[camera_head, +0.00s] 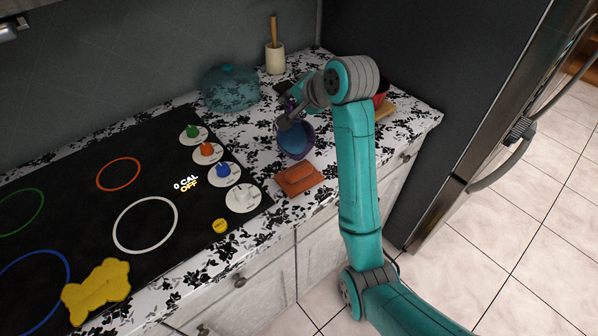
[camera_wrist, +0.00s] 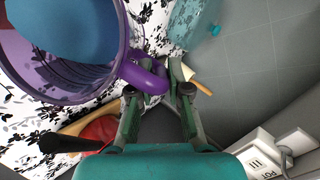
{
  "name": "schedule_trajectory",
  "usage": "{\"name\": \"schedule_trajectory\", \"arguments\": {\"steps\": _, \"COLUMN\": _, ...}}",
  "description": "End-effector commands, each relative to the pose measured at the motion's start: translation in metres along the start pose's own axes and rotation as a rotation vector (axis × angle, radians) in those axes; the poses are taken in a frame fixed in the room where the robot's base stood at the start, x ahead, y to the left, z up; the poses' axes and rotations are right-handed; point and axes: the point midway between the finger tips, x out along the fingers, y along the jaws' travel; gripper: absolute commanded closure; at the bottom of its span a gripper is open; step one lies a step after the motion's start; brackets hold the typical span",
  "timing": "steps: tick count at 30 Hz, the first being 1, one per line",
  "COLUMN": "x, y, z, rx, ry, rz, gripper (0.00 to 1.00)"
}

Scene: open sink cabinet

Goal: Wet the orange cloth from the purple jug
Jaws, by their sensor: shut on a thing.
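The purple jug (camera_head: 297,156) is at the counter's right part, just behind the orange cloth, with blue liquid in its mouth. In the wrist view the jug (camera_wrist: 30,62) fills the upper left, and its purple handle (camera_wrist: 150,82) lies between my fingers. My gripper (camera_head: 292,112) is shut on that handle; it also shows in the wrist view (camera_wrist: 160,90). I cannot tell how far the jug is tilted or whether it touches the counter. The orange cloth (camera_head: 298,179) lies folded on the counter near the front edge, apart from my gripper. It is not visible in the wrist view.
A black cooktop (camera_head: 140,190) with coloured knobs fills the left. A teal glass pot (camera_head: 230,90) and a white utensil holder (camera_head: 275,60) stand behind. A red bowl (camera_head: 380,92) and wooden board (camera_head: 386,110) are right of the jug.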

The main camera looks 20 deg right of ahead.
Motion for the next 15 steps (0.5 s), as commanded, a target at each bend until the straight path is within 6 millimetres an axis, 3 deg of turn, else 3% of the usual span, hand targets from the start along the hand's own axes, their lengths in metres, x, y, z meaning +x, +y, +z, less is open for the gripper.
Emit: {"name": "schedule_trajectory", "arguments": {"steps": 15, "x": -0.0051, "y": -0.0002, "z": 0.0012, "rx": -0.009, "ry": 0.017, "rz": -0.023, "gripper": 1.00}}
